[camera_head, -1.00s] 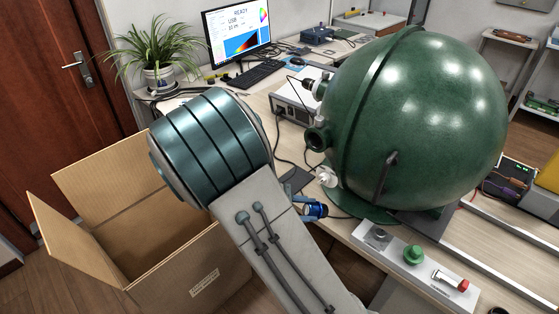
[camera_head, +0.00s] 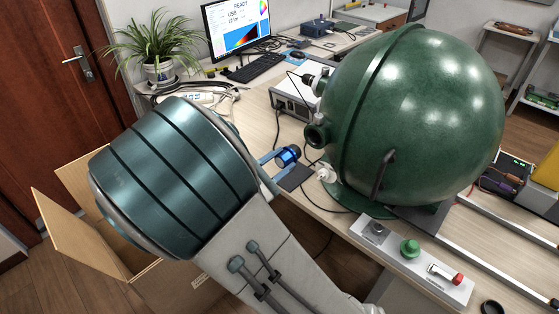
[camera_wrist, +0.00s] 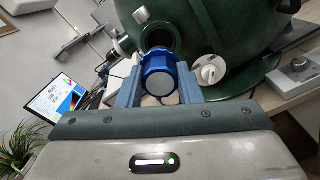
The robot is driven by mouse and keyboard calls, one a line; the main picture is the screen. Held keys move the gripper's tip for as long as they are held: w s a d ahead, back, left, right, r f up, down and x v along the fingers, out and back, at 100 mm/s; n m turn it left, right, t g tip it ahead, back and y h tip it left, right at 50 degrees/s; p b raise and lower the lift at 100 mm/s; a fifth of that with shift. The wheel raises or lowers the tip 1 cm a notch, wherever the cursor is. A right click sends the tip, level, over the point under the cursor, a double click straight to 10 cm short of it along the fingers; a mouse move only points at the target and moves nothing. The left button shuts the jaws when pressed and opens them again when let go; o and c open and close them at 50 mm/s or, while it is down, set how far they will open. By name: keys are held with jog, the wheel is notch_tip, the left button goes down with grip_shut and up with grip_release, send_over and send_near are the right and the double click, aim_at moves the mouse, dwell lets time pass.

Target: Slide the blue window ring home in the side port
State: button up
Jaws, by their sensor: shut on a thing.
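My gripper (camera_head: 277,162) is shut on the blue window ring (camera_head: 288,155) and holds it in the air to the left of the green sphere (camera_head: 430,120). In the wrist view the ring (camera_wrist: 159,79) sits between the two blue-grey fingers, with a pale round face towards the camera. The side port (camera_head: 317,135) is a dark round opening in a green collar on the sphere's left side. The ring is apart from it, lower and to the left in the head view. In the wrist view the port (camera_wrist: 160,37) shows just beyond the ring, partly hidden by it.
A white knob (camera_head: 326,173) sticks out below the port. A grey box (camera_head: 296,98) stands behind it on the bench. A control panel (camera_head: 440,268) lies in front of the sphere. An open cardboard box (camera_head: 60,225) stands on the floor at left.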

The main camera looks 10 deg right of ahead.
aim_at(296, 150)
jog(key=shift+b+x, duration=0.35)
jog(key=shift+x, duration=2.5)
jog(key=shift+o, duration=1.3)
grip_shut()
jog(key=shift+w+d, duration=0.15)
jog(key=shift+x, duration=1.25)
jog(key=shift+w+d, duration=0.2)
jog(key=shift+d, duration=0.05)
